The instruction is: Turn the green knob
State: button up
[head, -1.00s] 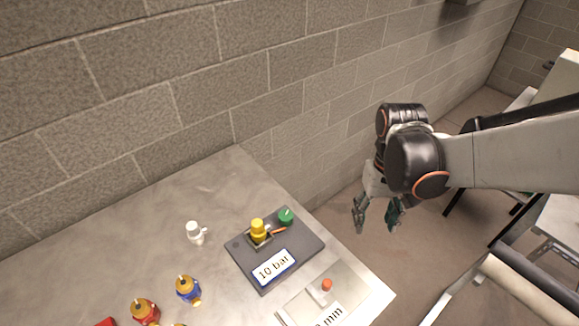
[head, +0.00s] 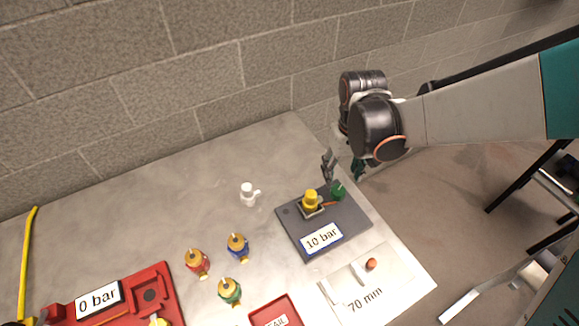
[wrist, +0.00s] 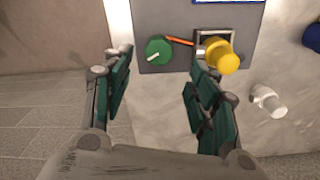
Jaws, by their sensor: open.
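The green knob (head: 338,190) sits at the far right corner of a dark grey plate (head: 350,228) labelled "10 bar". A yellow knob (head: 311,200) stands beside it on the same plate, with an orange pointer between them. In the wrist view the green knob (wrist: 158,51) shows a white mark on its face, and the yellow knob (wrist: 221,57) is to its right. My gripper (head: 343,170) is open and empty, pointing down just behind the green knob in the head view. In the wrist view its fingers (wrist: 157,90) are spread, with the knob ahead between them and apart from them.
A white fitting (head: 249,194) stands left of the plate. Red (head: 198,263), blue (head: 238,246) and green (head: 230,291) fittings with brass tops stand farther left. A light "70 mm" plate (head: 385,297) lies in front. The block wall (head: 230,60) runs behind the table.

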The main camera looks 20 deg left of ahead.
aim_at(338, 190)
notch_tip(338, 190, down, 8)
jog(key=b, duration=0.4)
jog(key=c, duration=1.1)
